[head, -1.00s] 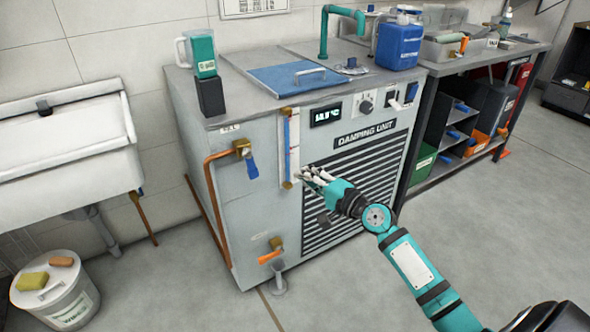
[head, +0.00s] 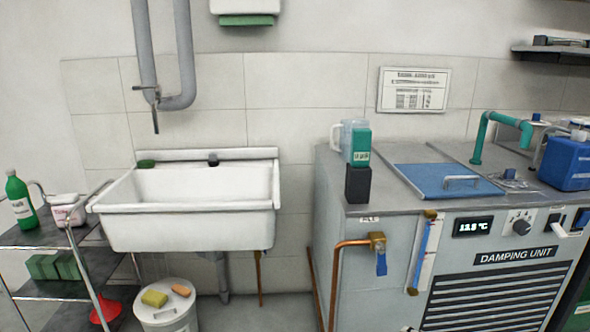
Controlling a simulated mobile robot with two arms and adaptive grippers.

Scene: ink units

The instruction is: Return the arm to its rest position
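Neither of my arms nor my grippers shows in the head view now. The grey damping unit (head: 380,275) stands at the right, with its blue lid (head: 445,182) closed on top. Its display (head: 473,226) is lit and the sight tube (head: 423,255) on its front is in plain view. The unit's lower front and right side are cut off by the frame.
A white sink (head: 190,220) hangs on the wall at the centre left. A lidded bucket (head: 165,318) stands below it. A metal shelf cart (head: 60,240) with a green bottle (head: 20,200) is at the left. A jug (head: 345,138) sits on the unit's back left corner.

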